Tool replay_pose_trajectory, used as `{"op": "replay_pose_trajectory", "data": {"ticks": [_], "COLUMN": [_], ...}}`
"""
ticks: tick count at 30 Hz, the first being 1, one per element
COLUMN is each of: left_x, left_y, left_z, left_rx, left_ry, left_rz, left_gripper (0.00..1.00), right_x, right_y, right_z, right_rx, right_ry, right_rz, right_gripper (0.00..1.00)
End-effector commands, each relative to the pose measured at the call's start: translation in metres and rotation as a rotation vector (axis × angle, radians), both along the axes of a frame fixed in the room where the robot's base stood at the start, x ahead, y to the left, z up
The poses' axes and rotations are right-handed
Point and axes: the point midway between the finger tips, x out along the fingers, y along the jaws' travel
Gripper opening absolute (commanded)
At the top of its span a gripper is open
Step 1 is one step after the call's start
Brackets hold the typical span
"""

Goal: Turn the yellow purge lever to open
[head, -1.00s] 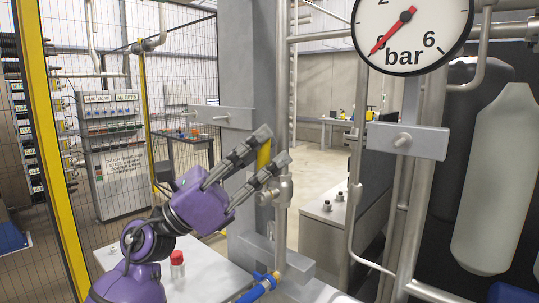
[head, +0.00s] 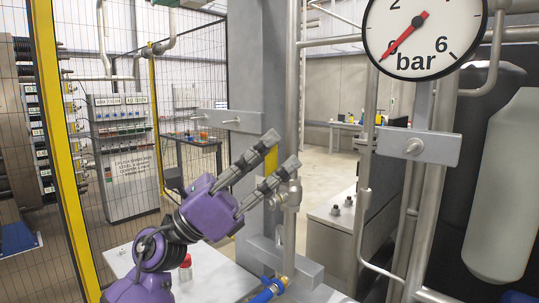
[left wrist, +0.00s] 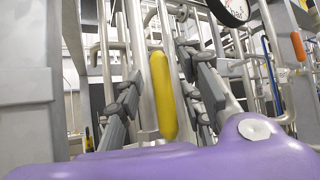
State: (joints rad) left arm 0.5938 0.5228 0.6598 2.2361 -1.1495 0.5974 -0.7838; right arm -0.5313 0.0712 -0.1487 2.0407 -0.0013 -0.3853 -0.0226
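The yellow purge lever (head: 271,161) stands roughly upright above a metal valve body (head: 287,195) on a vertical pipe. My left gripper (head: 281,150) reaches in from the left, with its two grey fingers on either side of the lever. The left wrist view shows the yellow lever (left wrist: 163,95) between the fingers, with a visible gap on each side. The left gripper is open and does not appear to touch the lever. The lower end of the lever is partly hidden by a finger in the head view. My right gripper is not in view.
A round bar gauge (head: 424,36) with a red needle hangs at the upper right. A grey post (head: 255,80) stands behind the gripper. A red-capped bottle (head: 185,267) is on the white surface below the arm. A blue hose fitting (head: 268,291) is below the valve.

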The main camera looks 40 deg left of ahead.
Motion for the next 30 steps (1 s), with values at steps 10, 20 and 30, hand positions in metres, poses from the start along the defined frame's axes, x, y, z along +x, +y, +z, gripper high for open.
{"op": "replay_pose_trajectory", "data": {"ticks": [10,20,30], "left_x": [-0.007,-0.047,-0.070], "left_y": [0.007,0.042,0.061], "left_z": [-0.008,-0.051,-0.074], "left_rx": [0.000,-0.002,0.001], "left_ry": [0.002,0.002,-0.001], "left_rz": [0.002,0.002,0.001], "left_gripper": [0.35,0.35,0.35], "right_x": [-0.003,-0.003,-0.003], "right_y": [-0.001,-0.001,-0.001], "right_z": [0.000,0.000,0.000], "right_rx": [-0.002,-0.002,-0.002], "right_ry": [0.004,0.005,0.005], "right_rz": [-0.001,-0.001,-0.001], "right_gripper": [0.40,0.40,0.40]}}
